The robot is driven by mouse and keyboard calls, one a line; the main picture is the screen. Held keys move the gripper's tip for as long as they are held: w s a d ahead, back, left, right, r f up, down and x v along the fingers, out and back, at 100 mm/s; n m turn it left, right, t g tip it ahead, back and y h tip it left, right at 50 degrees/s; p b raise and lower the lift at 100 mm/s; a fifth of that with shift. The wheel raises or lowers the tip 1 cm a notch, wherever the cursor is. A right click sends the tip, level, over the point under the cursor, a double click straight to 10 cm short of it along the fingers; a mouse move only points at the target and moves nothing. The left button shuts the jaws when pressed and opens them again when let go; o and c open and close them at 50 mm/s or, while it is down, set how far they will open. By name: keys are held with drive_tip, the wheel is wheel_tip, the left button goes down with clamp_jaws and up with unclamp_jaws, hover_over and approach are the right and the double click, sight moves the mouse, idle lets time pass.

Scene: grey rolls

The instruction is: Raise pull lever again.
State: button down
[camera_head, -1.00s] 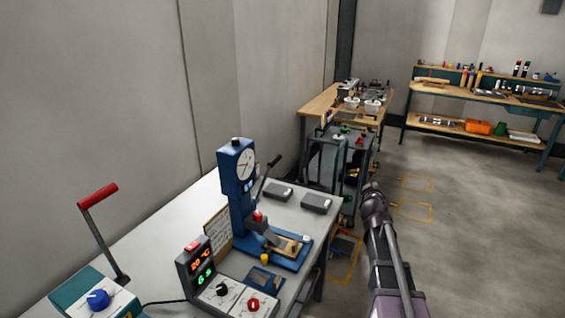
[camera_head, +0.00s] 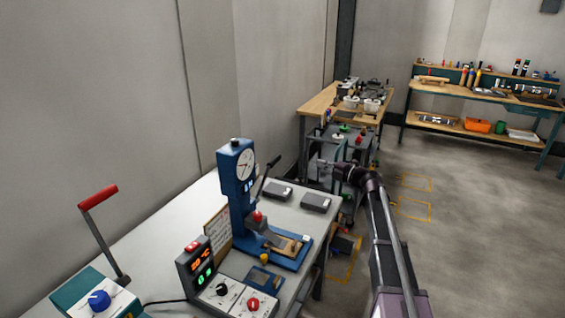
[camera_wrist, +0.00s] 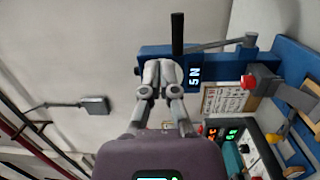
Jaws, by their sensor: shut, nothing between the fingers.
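The blue press (camera_head: 239,195) with a round dial stands on the grey table. Its lever (camera_head: 270,172) has a dark handle and slants up to the right, behind the column. In the wrist view the lever's black handle (camera_wrist: 177,35) and grey rod (camera_wrist: 220,45) show beyond the fingertips. My gripper (camera_head: 318,163) points left toward the lever, clearly apart from it in the head view. In the wrist view my gripper (camera_wrist: 162,68) has its fingers together, with nothing between them. Contact with the lever is not visible. The press's blue column (camera_wrist: 210,65) is partly hidden by the fingers.
A red-handled lever (camera_head: 98,197) rises from a teal box at the left. A display unit (camera_head: 197,262) with knobs stands in front of the press. Two dark grey blocks (camera_head: 316,203) lie at the table's right. A grey cart (camera_head: 347,150) stands behind my gripper. Floor at the right is open.

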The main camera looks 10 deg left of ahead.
sight(278, 160)
drive_tip(key=shift+s+a+f+n+g+y, duration=0.15)
drive_tip(key=shift+s+a+f+n+g, duration=0.15)
drive_tip(key=shift+n+g, duration=0.35)
drive_tip(key=shift+s+a+f+n+g+y, duration=0.2)
drive_tip(key=shift+f+n+g, duration=0.25)
drive_tip(key=shift+g, duration=0.4)
drive_tip(key=shift+a, duration=0.1)
drive_tip(key=x, duration=1.3)
drive_tip(key=shift+w+a+f, duration=0.1)
drive_tip(key=shift+w+a, duration=0.05)
drive_tip(key=shift+a, duration=0.25)
drive_tip(key=shift+a, duration=0.15)
